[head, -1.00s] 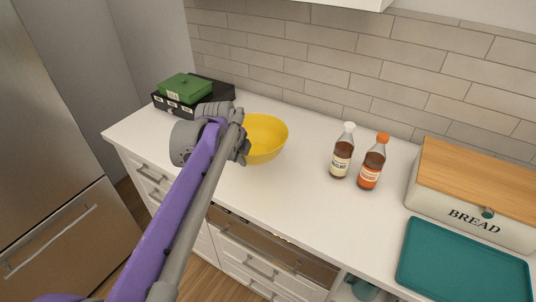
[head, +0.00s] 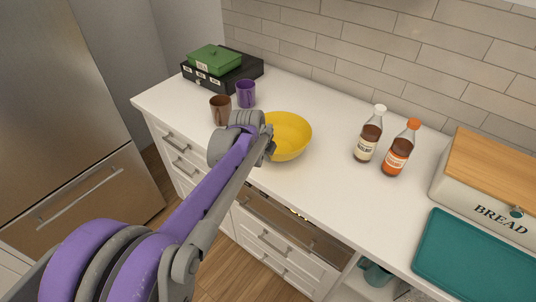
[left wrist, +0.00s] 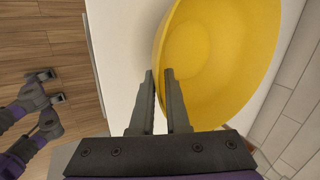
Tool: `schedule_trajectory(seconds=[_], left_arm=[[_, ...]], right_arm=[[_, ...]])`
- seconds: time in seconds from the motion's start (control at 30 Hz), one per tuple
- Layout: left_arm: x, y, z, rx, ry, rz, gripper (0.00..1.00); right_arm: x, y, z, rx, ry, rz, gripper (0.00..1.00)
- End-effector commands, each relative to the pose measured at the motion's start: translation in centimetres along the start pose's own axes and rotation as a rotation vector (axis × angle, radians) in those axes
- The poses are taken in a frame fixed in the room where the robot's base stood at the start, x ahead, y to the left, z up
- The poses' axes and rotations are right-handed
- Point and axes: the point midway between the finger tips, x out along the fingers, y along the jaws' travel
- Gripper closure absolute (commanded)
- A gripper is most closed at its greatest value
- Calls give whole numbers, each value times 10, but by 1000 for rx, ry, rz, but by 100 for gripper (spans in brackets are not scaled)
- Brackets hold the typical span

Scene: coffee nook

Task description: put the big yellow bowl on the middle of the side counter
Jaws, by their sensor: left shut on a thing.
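The big yellow bowl (head: 290,135) is upright over the white side counter (head: 325,165), between the mugs and the bottles. I cannot tell whether its base touches the counter. My left gripper (head: 268,146) is shut on the bowl's near left rim and hides part of that side. In the left wrist view the rim of the bowl (left wrist: 215,60) runs between the two fingers of the left gripper (left wrist: 163,85). My right gripper (left wrist: 55,87) shows small at the left of that view, over the floor, with its fingers apart and empty.
A brown mug (head: 220,111) and a purple mug (head: 246,94) stand left of the bowl, near a black box (head: 248,72) with a green box (head: 214,59) on top. Two bottles (head: 369,138) (head: 397,152), a bread box (head: 470,195) and a teal tray (head: 470,255) are at the right.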

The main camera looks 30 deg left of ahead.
Motion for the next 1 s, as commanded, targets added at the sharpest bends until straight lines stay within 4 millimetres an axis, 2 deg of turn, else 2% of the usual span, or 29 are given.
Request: schedule_trajectory(seconds=[0.17, 0.2, 0.33, 0.6, 0.73, 0.87, 1.0], left_arm=[[2, 1, 0, 0, 0, 0, 100], [2, 1, 0, 0, 0, 0, 81], [2, 1, 0, 0, 0, 0, 58], [1, 1, 0, 0, 0, 0, 57], [-6, -1, 0, 0, 0, 0, 57], [-26, -1, 0, 0, 0, 0, 57], [-58, -1, 0, -2, 0, 0, 57]], right_arm=[[2, 0, 2, 0, -1, 0, 31], [1, 0, 1, 0, -1, 0, 31], [1, 0, 1, 0, -1, 0, 31], [1, 0, 1, 0, -1, 0, 31], [-1, 0, -1, 0, 1, 0, 31], [-2, 0, -3, 0, 2, 0, 31], [-5, 0, -6, 0, 5, 0, 31]])
